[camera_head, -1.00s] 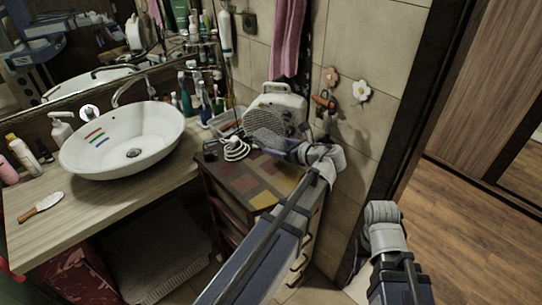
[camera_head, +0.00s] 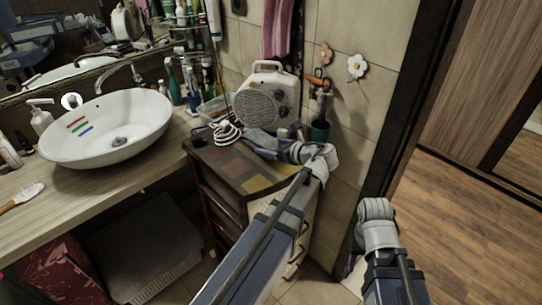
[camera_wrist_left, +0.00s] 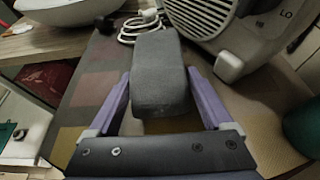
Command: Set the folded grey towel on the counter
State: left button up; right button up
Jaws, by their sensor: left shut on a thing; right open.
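The folded grey towel (camera_wrist_left: 158,75) is a thick dark grey slab between the two purple fingers of my left gripper (camera_wrist_left: 162,100) in the left wrist view. The gripper is shut on it, above the patchwork-topped cabinet (camera_head: 226,168). In the head view my left gripper (camera_head: 272,144) is small and partly hidden by its wrist, and the towel is hard to separate from it. The wooden counter (camera_head: 92,204) with the white basin (camera_head: 108,140) lies left of the cabinet. My right arm shows at lower right, but its fingers are hidden.
A white fan heater (camera_head: 262,102) and a coiled white cable (camera_head: 227,132) stand on the cabinet. Bottles (camera_head: 172,82) and a clear tray (camera_head: 216,108) are behind. A brush (camera_head: 22,196) lies at the counter's front left; the counter before the basin is bare.

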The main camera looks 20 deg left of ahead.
pick_arm(q)
jog(key=shift+f+b, duration=0.6)
jog(key=shift+f, duration=0.5)
pick_arm(e)
jog(key=shift+f, duration=1.1)
pick_arm(q)
jog(key=shift+f, duration=0.1)
pick_arm(e)
jog(key=shift+f, duration=0.1)
pick_arm(q)
jog(key=shift+f, duration=0.15)
jog(key=o, duration=1.1)
jog(key=shift+r, duration=0.25)
jog(key=shift+d+r, duration=0.15)
jog(key=shift+r, duration=0.05)
jog(key=p+v, duration=0.4)
jog(key=v, duration=0.6)
jog(key=shift+d+r, duration=0.15)
jog(key=shift+s+d+r+p, duration=0.1)
jog(key=shift+s+d+p, duration=0.2)
jog(key=shift+d, duration=0.2)
pick_arm(e)
jog(key=shift+r, duration=2.4)
